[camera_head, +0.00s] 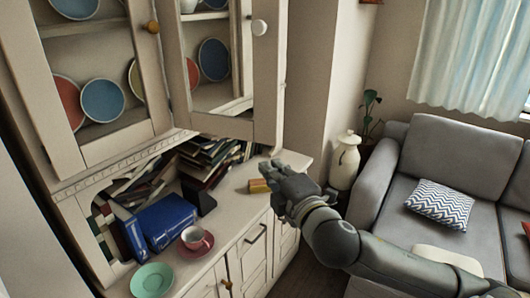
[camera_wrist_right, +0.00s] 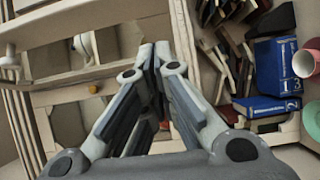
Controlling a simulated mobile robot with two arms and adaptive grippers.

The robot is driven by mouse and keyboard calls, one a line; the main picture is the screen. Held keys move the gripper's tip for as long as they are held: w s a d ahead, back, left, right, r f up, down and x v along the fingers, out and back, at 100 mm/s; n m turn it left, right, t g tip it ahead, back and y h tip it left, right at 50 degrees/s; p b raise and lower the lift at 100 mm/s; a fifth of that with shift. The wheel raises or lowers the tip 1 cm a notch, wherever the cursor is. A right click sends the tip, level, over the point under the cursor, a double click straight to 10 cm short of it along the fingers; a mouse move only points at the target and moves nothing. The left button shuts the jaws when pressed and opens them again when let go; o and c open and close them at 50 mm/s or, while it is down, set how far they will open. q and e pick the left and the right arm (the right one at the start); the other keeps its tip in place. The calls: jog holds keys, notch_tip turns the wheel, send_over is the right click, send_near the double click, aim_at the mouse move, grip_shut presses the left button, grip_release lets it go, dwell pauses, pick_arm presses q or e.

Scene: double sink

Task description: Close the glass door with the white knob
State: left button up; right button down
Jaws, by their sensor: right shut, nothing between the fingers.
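The glass door (camera_head: 268,75) of the upper cabinet has a white knob (camera_head: 259,27) on its right stile. The door appears ajar, its knob side standing out over the counter. In the right wrist view the white knob (camera_wrist_right: 10,58) shows at the left edge. My right gripper (camera_head: 272,168) is shut and empty, low over the counter, below the door and well below the knob. Its closed fingers (camera_wrist_right: 155,55) also show in the wrist view, apart from the knob. My left gripper is not in view.
A small orange-brown object (camera_head: 258,186) lies beside my right gripper. A white vase (camera_head: 345,160) and grey sofa (camera_head: 440,150) stand to the right.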

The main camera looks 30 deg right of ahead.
jog(key=p, duration=0.3)
send_near(257, 136)
jog(key=w+a, duration=0.2)
jog(key=a, duration=0.1)
jog(key=shift+w+d+p, duration=0.25)
jog(key=shift+w+d, duration=0.4)
jog(key=shift+d, duration=0.25)
jog(key=shift+w+d+p, duration=0.25)
jog(key=shift+w+d, duration=0.4)
jog(key=shift+d, duration=0.3)
